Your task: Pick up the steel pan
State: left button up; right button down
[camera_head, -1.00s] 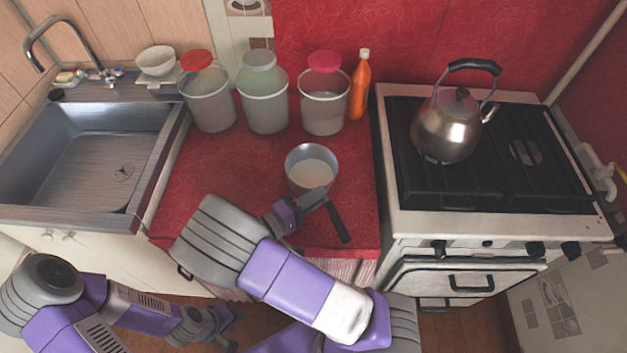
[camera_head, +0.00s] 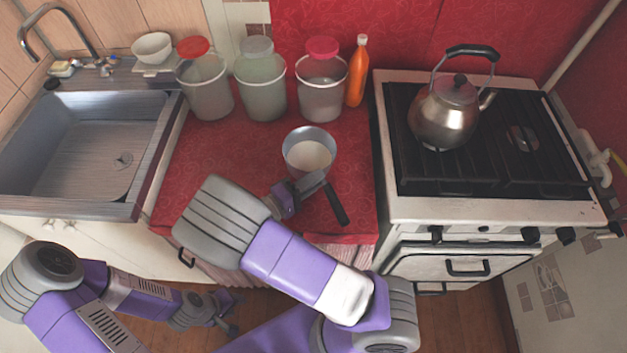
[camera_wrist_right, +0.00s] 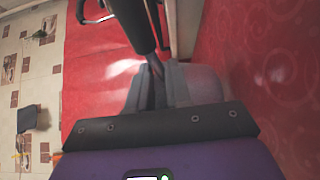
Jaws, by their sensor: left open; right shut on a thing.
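The steel pan (camera_head: 309,138) is a round grey pot with a pale inside and a black handle (camera_head: 335,204) pointing toward the front right. It is upright at the front middle of the red counter; I cannot tell whether its base touches the cloth. My right gripper (camera_head: 314,183) is shut on the handle close to the pan's wall. In the right wrist view the jaws (camera_wrist_right: 156,88) close around the dark handle (camera_wrist_right: 132,22). My left gripper (camera_head: 228,318) is open and empty, low in front of the counter, far from the pan.
Three lidded containers (camera_head: 262,90) and an orange bottle (camera_head: 357,75) stand behind the pan. A stove (camera_head: 400,205) with a kettle (camera_head: 443,118) is on the right, a sink (camera_head: 80,150) on the left. The red counter (camera_head: 225,150) is clear left of the pan.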

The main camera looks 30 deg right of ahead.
notch_tip(320, 180, up, 8)
jog(key=p, duration=0.4)
jog(key=shift+r, duration=0.2)
